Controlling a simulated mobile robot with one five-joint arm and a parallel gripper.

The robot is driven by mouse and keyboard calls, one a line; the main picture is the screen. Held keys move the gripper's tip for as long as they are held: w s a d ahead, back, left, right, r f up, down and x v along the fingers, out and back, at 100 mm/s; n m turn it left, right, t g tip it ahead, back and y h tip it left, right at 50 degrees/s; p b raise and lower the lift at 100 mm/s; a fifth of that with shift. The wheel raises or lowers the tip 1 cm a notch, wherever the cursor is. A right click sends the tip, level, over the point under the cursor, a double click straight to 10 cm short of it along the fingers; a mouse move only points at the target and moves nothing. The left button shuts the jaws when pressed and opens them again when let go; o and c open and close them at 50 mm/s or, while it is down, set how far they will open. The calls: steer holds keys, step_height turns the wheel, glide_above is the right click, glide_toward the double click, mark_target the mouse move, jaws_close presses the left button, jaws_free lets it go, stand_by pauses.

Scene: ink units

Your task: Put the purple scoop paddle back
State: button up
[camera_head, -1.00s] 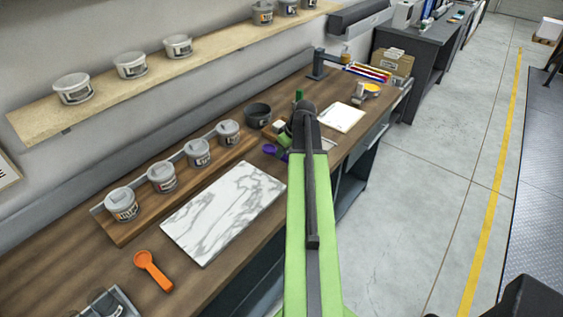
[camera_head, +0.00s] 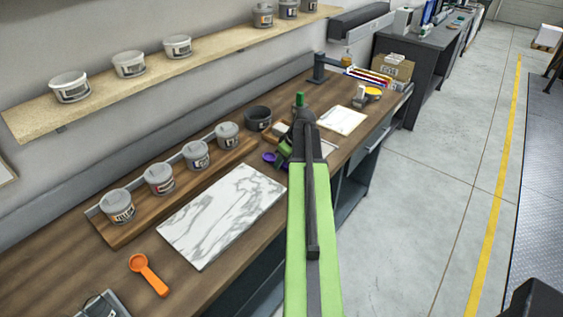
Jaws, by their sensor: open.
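The purple scoop paddle (camera_head: 269,157) lies on the wooden workbench (camera_head: 205,262), just beyond the far right corner of the marble slab. Only its rounded purple end shows clearly; the rest is hidden by my arm and gripper. My gripper (camera_head: 284,152) is open, at the end of my green and black arm, right beside or over the purple scoop. I cannot tell whether it touches the scoop. An orange scoop (camera_head: 149,274) lies at the near left of the bench.
A white marble slab (camera_head: 222,215) lies before a wooden rack (camera_head: 130,231) with several lidded tubs. A dark bowl (camera_head: 258,117), a green-topped bottle (camera_head: 299,100) and a white sheet (camera_head: 342,120) stand or lie nearby. A wall shelf (camera_head: 105,94) holds more tubs. Open floor is at right.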

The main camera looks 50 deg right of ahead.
steer(key=p+v, duration=1.1)
steer(key=v, duration=0.1)
steer(key=w+a+f+g, duration=0.1)
steer(key=w+a, duration=0.3)
steer(key=a, duration=0.8)
steer(key=w+a+g, duration=0.1)
steer(key=w+a, duration=0.3)
steer(key=a, duration=0.8)
steer(key=s+a+m+g, duration=0.1)
steer(key=s+a+g, duration=0.1)
steer(key=a, duration=2.2)
steer(key=shift+f, duration=0.3)
step_height(320, 180, down, 6)
steer(key=b, duration=0.5)
steer(key=shift+r+b, duration=0.1)
steer(key=shift+b, duration=0.25)
steer(key=shift+r+p, duration=0.4)
